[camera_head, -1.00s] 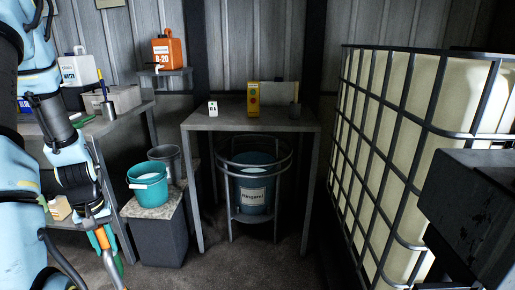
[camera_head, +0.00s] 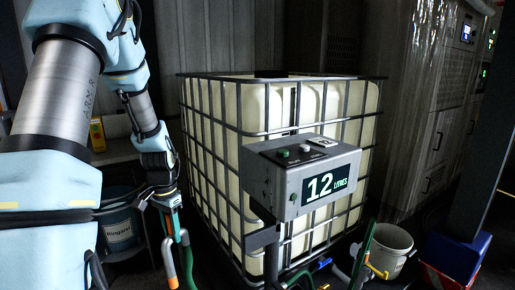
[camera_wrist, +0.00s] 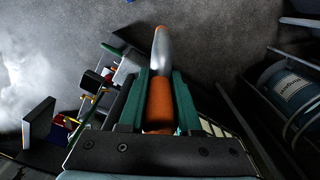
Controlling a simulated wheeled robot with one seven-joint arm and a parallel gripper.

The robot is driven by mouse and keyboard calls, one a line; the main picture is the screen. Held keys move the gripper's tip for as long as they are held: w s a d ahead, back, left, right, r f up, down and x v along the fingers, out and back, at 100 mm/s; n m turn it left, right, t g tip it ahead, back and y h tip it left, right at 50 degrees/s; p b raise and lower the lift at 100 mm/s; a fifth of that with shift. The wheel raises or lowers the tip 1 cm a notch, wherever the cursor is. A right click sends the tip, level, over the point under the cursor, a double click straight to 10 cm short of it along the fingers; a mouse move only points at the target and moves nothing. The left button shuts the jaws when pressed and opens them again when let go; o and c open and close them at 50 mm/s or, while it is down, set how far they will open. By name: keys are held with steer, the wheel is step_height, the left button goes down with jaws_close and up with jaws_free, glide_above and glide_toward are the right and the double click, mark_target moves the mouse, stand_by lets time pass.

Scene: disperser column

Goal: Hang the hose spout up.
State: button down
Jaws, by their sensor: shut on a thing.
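The hose spout, with an orange grip and a silver tip, shows in the wrist view (camera_wrist: 158,102). My gripper (camera_wrist: 159,76) is shut on the orange grip, with one teal finger on each side, and the silver tip points out past the fingers. In the head view my gripper (camera_head: 174,228) hangs low at the left, in front of the caged tank, with the orange of the spout (camera_head: 171,268) below it. I cannot make out a holder for the spout with certainty.
A labelled drum (camera_head: 120,232) stands behind my arm.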

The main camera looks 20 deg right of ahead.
steer(key=s+d+r+m+p, duration=0.3)
steer(key=d+r+m+p, duration=0.1)
steer(key=d+r+m, duration=0.9)
step_height(320, 180, up, 9)
steer(key=m+p, duration=0.3)
steer(key=m, duration=0.6)
glide_above(259, 230)
step_height(259, 230, down, 14)
steer(key=b, duration=1.2)
steer(key=shift+w+r, duration=0.15)
steer(key=shift+r, duration=0.05)
steer(key=shift+f+b, duration=0.5)
steer(key=shift+f, duration=1.2)
steer(key=shift+f, duration=0.35)
steer(key=c, duration=0.5)
jaws_free()
step_height(259, 230, up, 11)
steer(key=shift+f+b, duration=0.1)
steer(key=shift+b, duration=0.6)
